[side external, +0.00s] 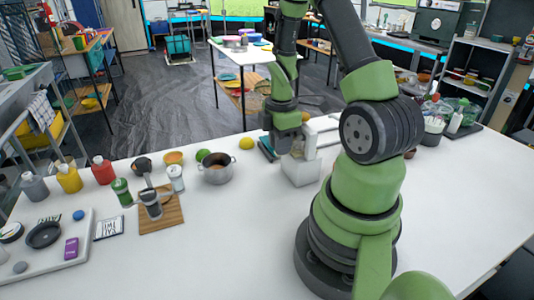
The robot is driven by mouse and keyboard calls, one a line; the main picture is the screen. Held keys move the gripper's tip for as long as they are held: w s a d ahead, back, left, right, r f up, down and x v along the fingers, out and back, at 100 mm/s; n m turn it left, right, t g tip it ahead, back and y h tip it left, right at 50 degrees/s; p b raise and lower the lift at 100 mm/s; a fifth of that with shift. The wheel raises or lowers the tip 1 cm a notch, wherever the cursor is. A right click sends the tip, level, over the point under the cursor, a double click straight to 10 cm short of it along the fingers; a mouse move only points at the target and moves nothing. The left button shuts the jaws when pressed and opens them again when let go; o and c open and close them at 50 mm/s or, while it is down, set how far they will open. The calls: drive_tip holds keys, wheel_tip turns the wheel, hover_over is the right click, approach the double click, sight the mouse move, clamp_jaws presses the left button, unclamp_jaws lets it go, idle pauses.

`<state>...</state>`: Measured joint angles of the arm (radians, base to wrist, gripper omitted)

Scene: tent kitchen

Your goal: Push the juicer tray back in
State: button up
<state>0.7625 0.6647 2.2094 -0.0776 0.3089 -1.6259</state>
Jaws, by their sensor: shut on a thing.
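The white juicer (303,170) stands on the white table, left of my arm's base. Its upper arm reaches out to the right above its blocky base. My gripper (284,150) points down at the left side of the juicer, with its fingers close against it. The gripper is shut on what seems to be the juicer tray, but the tray is mostly hidden by the gripper and the juicer body. How far the tray stands out cannot be told from this view. A dark teal object (267,148) shows just left of the fingers.
A steel pot (216,170), a lime (203,154) and a lemon (247,143) stand left of the gripper. The front middle of the table is clear.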

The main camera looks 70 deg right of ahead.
drive_tip(key=o, duration=0.8)
drive_tip(key=shift+r, duration=0.1)
drive_tip(key=shift+r, duration=3.4)
drive_tip(key=shift+w+a+r, duration=0.15)
drive_tip(key=shift+a+r, duration=0.05)
drive_tip(key=shift+r, duration=0.05)
drive_tip(key=w+a+r+m+t, duration=0.1)
drive_tip(key=a+r+m+t, duration=0.3)
drive_tip(key=a+r+m, duration=0.5)
drive_tip(key=s+a+r+m+t, duration=0.1)
drive_tip(key=a+r, duration=0.1)
drive_tip(key=a, duration=0.1)
drive_tip(key=s+a+r+m+t+y, duration=0.1)
drive_tip(key=s+a+r, duration=0.1)
drive_tip(key=a, duration=0.2)
drive_tip(key=s+a+r+m+t+y, duration=0.1)
drive_tip(key=s+a+r+m, duration=0.1)
drive_tip(key=a, duration=0.2)
drive_tip(key=shift+s+r, duration=0.15)
drive_tip(key=shift+s, duration=0.05)
